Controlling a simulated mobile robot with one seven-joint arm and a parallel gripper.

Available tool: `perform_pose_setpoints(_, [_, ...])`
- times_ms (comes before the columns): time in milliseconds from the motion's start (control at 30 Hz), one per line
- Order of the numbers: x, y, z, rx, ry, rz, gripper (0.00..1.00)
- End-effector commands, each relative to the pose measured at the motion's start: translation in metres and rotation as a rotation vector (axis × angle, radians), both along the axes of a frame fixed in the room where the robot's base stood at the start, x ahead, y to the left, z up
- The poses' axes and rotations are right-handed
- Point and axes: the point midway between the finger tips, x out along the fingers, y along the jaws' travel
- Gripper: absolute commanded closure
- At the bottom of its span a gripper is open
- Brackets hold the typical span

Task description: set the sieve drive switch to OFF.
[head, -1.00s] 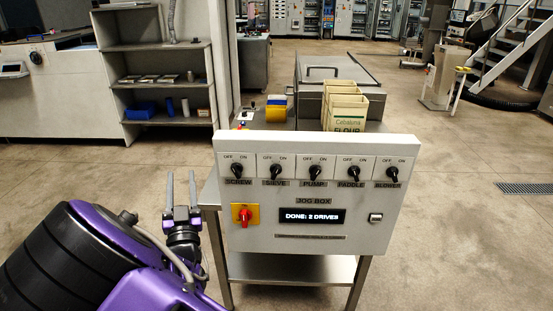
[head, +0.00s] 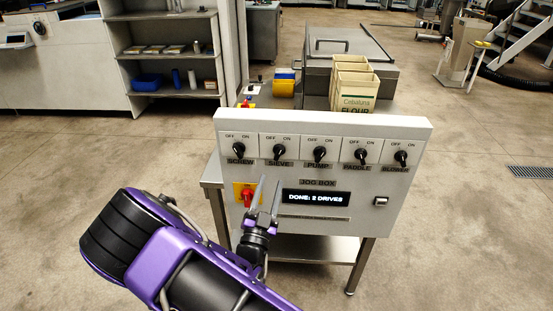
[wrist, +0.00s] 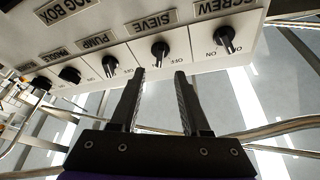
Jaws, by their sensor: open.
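The sieve switch (head: 279,153) is a black rotary knob, second from the left in the top row of the white jog box (head: 320,215). OFF and ON marks stand above it; which one it points at is too small to tell. In the wrist view the sieve knob (wrist: 160,52) shows just beyond the fingertips, roughly centred between them. My gripper (head: 269,184) is open and empty, fingers pointing up, in front of the panel and below the sieve knob. It also shows in the wrist view (wrist: 160,74). It appears apart from the knob.
The screw knob (head: 239,151) and pump knob (head: 319,155) flank the sieve knob. A red switch on a yellow plate (head: 246,195) sits left of my fingers. The display (head: 316,198) reads "DONE: 2 DRIVES".

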Motion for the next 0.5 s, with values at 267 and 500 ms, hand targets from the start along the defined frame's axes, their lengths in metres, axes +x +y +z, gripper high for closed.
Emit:
perform_pose_setpoints(267, [0.052,-0.01,0.021,0.001,-0.002,-0.001,0.54])
perform_pose_setpoints(500, [0.073,-0.014,0.028,0.001,-0.001,0.0,0.54])
